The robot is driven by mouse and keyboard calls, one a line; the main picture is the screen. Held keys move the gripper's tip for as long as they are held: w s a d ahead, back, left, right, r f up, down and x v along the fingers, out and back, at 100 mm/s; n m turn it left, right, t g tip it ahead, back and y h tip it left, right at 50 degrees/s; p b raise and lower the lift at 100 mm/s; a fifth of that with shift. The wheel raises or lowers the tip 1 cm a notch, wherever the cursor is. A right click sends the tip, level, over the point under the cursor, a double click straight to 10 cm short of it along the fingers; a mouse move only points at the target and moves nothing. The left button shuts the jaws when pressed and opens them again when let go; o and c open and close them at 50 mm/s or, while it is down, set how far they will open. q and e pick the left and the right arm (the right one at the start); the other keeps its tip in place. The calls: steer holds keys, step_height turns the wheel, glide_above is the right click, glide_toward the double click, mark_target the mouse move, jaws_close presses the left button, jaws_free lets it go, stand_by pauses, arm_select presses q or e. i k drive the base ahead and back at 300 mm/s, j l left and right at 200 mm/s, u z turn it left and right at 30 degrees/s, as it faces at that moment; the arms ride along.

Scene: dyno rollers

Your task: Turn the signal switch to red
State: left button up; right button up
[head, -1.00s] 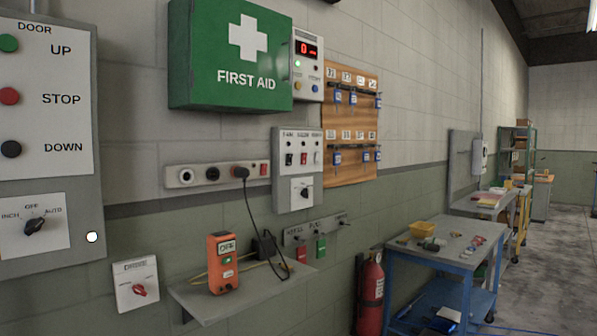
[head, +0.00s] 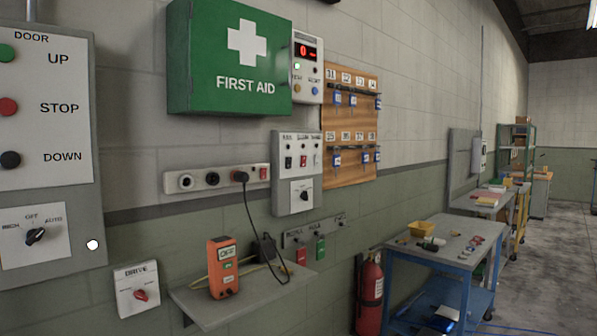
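No switch in view carries a readable "signal" label, so I cannot tell which one is the signal switch. A white plate labelled DRIVE with a red rotary knob (head: 140,295) is at the lower left of the head view. A grey control box (head: 296,172) under the first aid box has small switches on top and a black rotary knob (head: 303,196) below; its labels are too small to read surely. The grey door panel (head: 45,160) at the left edge has UP, STOP and DOWN buttons and a black INCH/OFF/AUTO knob (head: 35,236). Neither gripper is in view.
A grey wall shelf (head: 190,305) holds an orange handheld device (head: 222,268) and a charger with a cable. A red fire extinguisher (head: 370,290) stands by a blue-framed workbench (head: 440,255). Concrete floor (head: 540,270) is free at the right.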

mark_target(303, 195)
steer(key=i+l, duration=0.4)
steer(key=i, duration=0.15)
steer(key=i+l, duration=0.35)
steer(key=i, duration=0.15)
steer(key=l+z, duration=0.05)
